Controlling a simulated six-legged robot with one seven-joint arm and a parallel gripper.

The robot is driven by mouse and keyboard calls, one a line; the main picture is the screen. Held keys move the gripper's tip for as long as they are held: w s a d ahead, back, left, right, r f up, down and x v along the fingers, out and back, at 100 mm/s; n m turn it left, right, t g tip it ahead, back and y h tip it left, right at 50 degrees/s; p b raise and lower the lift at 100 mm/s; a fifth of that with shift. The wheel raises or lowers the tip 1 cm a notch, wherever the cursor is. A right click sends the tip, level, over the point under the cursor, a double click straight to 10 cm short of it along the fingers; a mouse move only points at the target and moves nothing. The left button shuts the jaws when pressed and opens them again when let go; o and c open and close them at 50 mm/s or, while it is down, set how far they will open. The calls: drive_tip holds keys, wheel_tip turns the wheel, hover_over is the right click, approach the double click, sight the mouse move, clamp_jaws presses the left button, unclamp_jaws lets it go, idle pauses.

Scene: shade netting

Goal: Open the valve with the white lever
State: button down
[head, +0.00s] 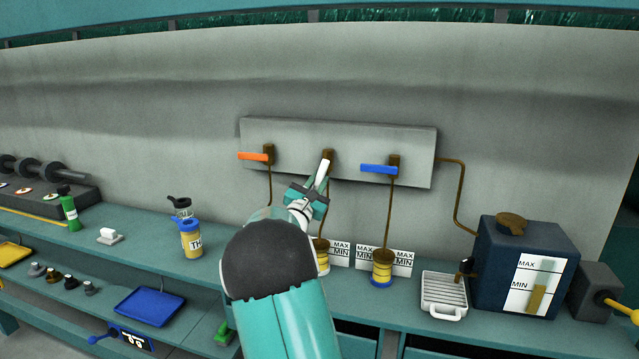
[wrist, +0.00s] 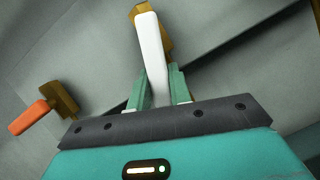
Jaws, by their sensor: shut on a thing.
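The white lever (head: 322,170) sits on the middle of three brass valves (head: 328,155) on a grey wall panel (head: 300,130). It points down and slightly left, while the orange and blue levers lie level. My gripper (head: 309,194) is shut on the lower end of the white lever. In the wrist view the white lever (wrist: 152,60) rises from between the two green fingers (wrist: 160,92). A brass pipe runs down from the valve to a container (head: 321,262) that my arm partly hides.
The orange lever (head: 252,156) is to the left and the blue lever (head: 379,169) to the right, both close to the white one. Bottles (head: 191,240), a yellow container (head: 381,268) and a dark tank (head: 490,265) stand on the shelf below.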

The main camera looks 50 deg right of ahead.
drive_tip(key=shift+s+r, duration=0.1)
drive_tip(key=shift+r, duration=0.05)
drive_tip(key=c, duration=1.3)
unclamp_jaws()
drive_tip(key=shift+d, duration=0.1)
drive_tip(key=v, duration=1.4)
